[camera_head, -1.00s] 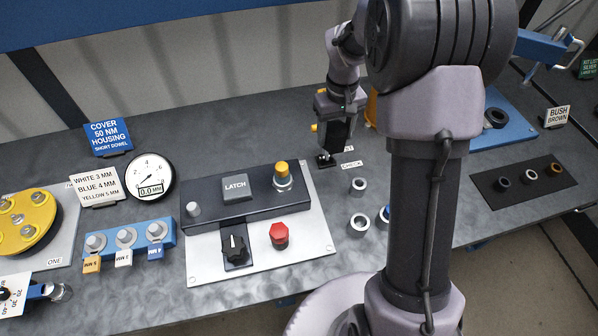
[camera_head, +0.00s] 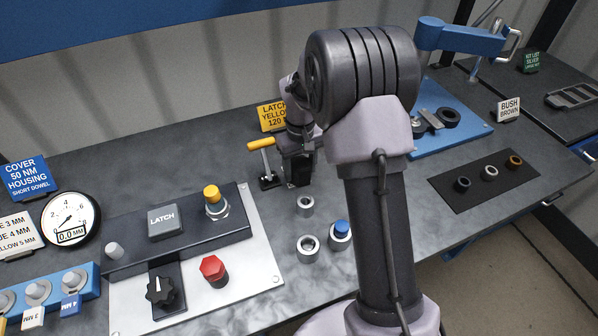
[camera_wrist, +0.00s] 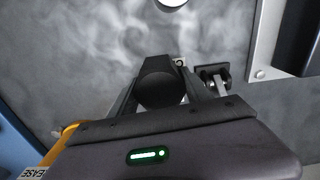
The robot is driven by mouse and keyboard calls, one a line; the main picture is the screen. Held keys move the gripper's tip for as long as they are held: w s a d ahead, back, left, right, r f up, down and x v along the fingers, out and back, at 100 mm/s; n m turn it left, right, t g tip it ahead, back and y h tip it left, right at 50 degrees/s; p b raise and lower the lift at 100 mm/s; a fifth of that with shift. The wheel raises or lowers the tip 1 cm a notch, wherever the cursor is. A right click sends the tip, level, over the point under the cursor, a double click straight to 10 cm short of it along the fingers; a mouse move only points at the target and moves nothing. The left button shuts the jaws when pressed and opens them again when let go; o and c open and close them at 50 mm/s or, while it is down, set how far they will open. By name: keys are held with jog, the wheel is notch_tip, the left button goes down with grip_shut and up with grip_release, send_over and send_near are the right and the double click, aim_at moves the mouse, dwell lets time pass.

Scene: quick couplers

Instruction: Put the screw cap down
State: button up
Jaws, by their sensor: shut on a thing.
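My gripper (camera_wrist: 162,90) is shut on the screw cap (camera_wrist: 161,86), a dark round piece between its two fingers in the wrist view. In the head view my gripper (camera_head: 298,180) points down at the bench behind the loose rings, just right of the yellow-handled lever clamp (camera_head: 268,181). The cap cannot be made out in the head view. I cannot tell whether it touches the bench (camera_head: 345,235).
The clamp base (camera_wrist: 213,80) is close to the right finger in the wrist view. Grey rings (camera_head: 305,206) and a blue-topped one (camera_head: 340,232) stand in front. The latch panel (camera_head: 238,270) is left; a bushing mat (camera_head: 465,192) is right.

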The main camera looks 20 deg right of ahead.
aim_at(300, 164)
jog(key=shift+r, duration=0.15)
jog(key=o, duration=1.3)
notch_tip(300, 164, up, 12)
jog(key=p, duration=0.5)
jog(key=s+a+r+m+t, duration=0.2)
jog(key=s+a+r, duration=0.4)
jog(key=r, duration=0.4)
jog(key=s+a+r+m+t, duration=0.1)
jog(key=s+a, duration=0.1)
jog(key=s, duration=0.5)
jog(key=s+a+r+m+t+y, duration=0.1)
jog(key=s+a, duration=0.1)
jog(key=s, duration=0.5)
jog(key=s+a+r+m+t+y, duration=0.1)
jog(key=s+a, duration=0.1)
jog(key=s, duration=0.5)
jog(key=shift+r+t, duration=0.4)
